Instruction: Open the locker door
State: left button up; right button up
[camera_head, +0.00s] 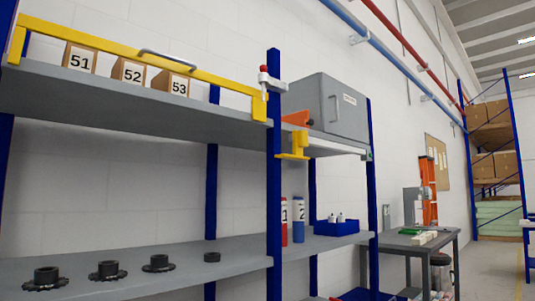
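A grey metal locker (318,96) sits on the upper shelf at the right of the blue rack. Its front door (352,118) faces right and looks shut. The door has a thin vertical handle (336,109) near its left side and a small white label. Neither of my grippers is in view.
A yellow guard bar (150,57) with a grey handle spans the upper shelf before numbered boxes (132,73). A blue upright (273,170) stands left of the locker. The lower shelf (180,278) holds black gears, cylinders and a blue bin (336,228). A grey table (395,241) stands right.

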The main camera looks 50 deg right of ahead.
aim_at(343, 109)
jog(key=z, duration=2.2)
